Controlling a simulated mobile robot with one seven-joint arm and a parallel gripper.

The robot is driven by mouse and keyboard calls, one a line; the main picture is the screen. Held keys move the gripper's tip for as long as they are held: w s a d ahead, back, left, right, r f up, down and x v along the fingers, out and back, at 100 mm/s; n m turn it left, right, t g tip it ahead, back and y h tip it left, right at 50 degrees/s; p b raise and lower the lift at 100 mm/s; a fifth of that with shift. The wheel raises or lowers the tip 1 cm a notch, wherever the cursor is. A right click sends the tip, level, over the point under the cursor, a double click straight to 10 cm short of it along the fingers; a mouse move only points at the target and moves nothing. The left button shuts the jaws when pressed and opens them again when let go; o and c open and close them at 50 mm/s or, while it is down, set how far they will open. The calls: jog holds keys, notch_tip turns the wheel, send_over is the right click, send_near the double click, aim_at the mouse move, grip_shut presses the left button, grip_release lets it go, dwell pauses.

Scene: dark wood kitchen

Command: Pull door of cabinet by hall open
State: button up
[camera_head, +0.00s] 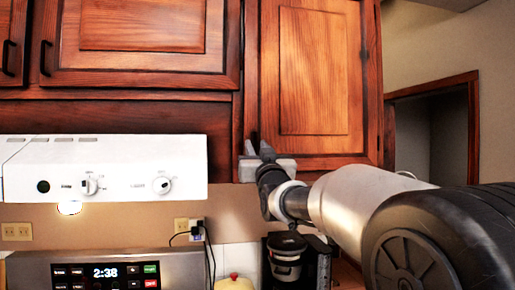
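The wooden cabinet door (345,75) beside the hall doorway is in the upper right of the head view, with a raised centre panel. It looks shut or nearly so; I cannot tell which. No handle shows on it. My gripper (256,146) is at the lower left corner of this door, with my arm reaching in from the lower right. Its fingers are small and mostly hidden by the gripper's own body. I cannot tell whether they touch the door or hold anything.
Another wooden cabinet door (140,78) with a black handle is to the left. A white range hood (115,168) hangs below it. An oven panel (110,272), a yellow lidded container (235,283) and a dark coffee maker (286,258) are below. The hall doorway (430,135) opens at right.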

grip_shut()
dwell(1.2)
